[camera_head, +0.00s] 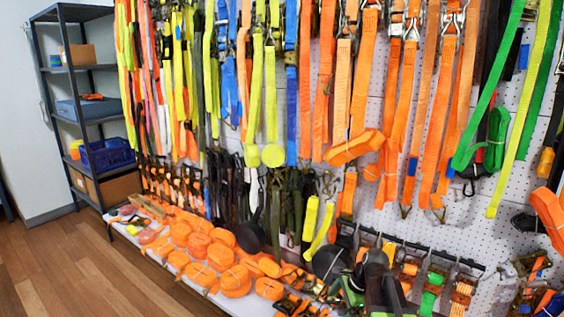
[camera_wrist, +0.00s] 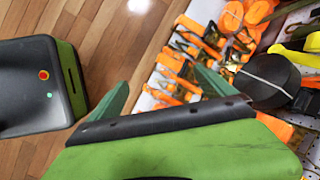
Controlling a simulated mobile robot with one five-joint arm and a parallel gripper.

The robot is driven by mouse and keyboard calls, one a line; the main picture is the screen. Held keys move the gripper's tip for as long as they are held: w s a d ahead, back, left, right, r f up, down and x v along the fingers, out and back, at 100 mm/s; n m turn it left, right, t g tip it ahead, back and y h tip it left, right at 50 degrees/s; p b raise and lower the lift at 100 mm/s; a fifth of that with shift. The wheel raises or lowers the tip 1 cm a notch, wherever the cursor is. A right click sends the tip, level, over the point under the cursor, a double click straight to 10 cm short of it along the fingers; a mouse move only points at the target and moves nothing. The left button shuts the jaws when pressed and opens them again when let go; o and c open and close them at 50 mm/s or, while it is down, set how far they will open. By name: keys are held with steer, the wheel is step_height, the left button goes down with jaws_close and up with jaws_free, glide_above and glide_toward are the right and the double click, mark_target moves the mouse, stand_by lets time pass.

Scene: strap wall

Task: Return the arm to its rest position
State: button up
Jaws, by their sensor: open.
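My gripper (camera_wrist: 162,90) shows in the wrist view with its two green fingers spread apart. Nothing is held between the fingers. They stand over the wooden floor and the edge of the low shelf with orange straps (camera_wrist: 185,65). In the head view, dark and green parts of my arm (camera_head: 378,285) show at the bottom, right of the middle, in front of the low shelf. The fingertips cannot be made out there. My black and green base (camera_wrist: 35,85) is at the left of the wrist view.
A white pegboard wall (camera_head: 480,225) is hung with many coloured straps (camera_head: 345,90). Below it, a low shelf carries rolled orange straps (camera_head: 200,245) and ratchets. A dark roll (camera_wrist: 268,80) lies right of my gripper. A shelving rack (camera_head: 85,100) stands far left. The wooden floor (camera_head: 70,265) at left is clear.

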steer(key=s+a+f+n+g+h, duration=0.1)
steer(key=s+a+n, duration=0.5)
steer(key=s+d+n+g+h, duration=0.1)
steer(key=s+d+n+h, duration=0.3)
steer(key=n, duration=0.6)
step_height(320, 180, up, 14)
steer(key=y+p, duration=0.1)
steer(key=p, duration=1.3)
steer(key=shift+s+a+n+p, duration=0.25)
steer(key=shift+s+n+p, duration=0.05)
steer(key=shift+s+p, duration=0.1)
steer(key=shift+d, duration=0.1)
